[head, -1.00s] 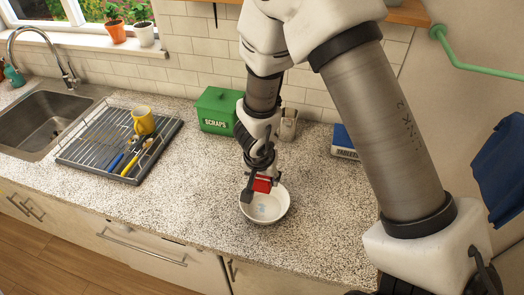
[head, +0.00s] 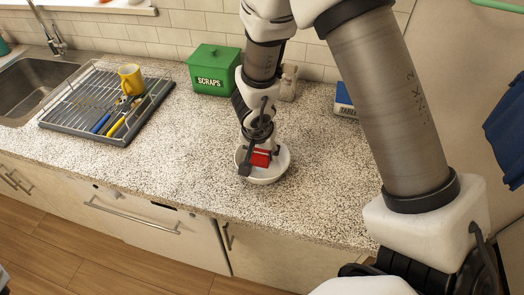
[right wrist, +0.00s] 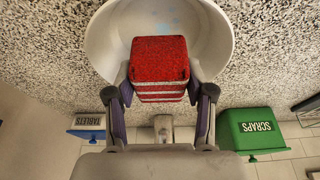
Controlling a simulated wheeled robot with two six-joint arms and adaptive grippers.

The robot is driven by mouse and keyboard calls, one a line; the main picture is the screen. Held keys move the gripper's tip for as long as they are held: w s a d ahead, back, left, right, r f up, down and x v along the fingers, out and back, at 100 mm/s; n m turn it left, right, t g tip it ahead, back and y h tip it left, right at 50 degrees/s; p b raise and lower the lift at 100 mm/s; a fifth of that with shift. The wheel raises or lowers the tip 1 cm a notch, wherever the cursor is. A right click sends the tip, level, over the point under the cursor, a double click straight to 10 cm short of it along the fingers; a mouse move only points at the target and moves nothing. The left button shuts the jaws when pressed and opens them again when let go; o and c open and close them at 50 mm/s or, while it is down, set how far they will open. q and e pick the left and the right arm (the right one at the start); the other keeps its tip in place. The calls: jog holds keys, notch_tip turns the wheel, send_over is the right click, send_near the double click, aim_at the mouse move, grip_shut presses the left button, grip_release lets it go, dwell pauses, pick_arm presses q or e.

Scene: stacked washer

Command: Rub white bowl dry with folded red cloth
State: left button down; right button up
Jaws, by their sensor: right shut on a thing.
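The white bowl (head: 277,172) stands upright on the speckled counter in the head view. In the right wrist view the bowl (right wrist: 100,45) fills the top middle, with light blue wet-looking patches on its inside. My right gripper (head: 258,165) is shut on the folded red cloth (right wrist: 160,62), which has white stripes along its folded edge. The cloth also shows red in the head view (head: 261,158), at the bowl's inside. Whether it touches the bowl's surface I cannot tell. My left gripper is not in view.
A green SCRAPS box (head: 212,70) stands behind the bowl, and a blue-and-white TABLETS box (head: 345,101) is at the back right. A drying rack (head: 75,125) with a yellow mug (head: 130,78) and utensils is at left, beside the sink (head: 30,85).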

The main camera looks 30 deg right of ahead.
jog(key=shift+w+d+f, duration=0.1)
jog(key=shift+w+f, duration=0.05)
jog(key=shift+f, duration=0.05)
jog(key=shift+r, duration=0.1)
jog(key=shift+f+b, duration=1.15)
jog(key=shift+f, duration=0.45)
jog(key=shift+s, duration=0.2)
jog(key=shift+s+r, duration=0.1)
jog(key=shift+s, duration=0.3)
dwell(0.5)
jog(key=shift+w+d, duration=0.1)
jog(key=shift+w+d+p, duration=0.35)
jog(key=shift+w+d, duration=0.05)
jog(key=shift+d, duration=0.05)
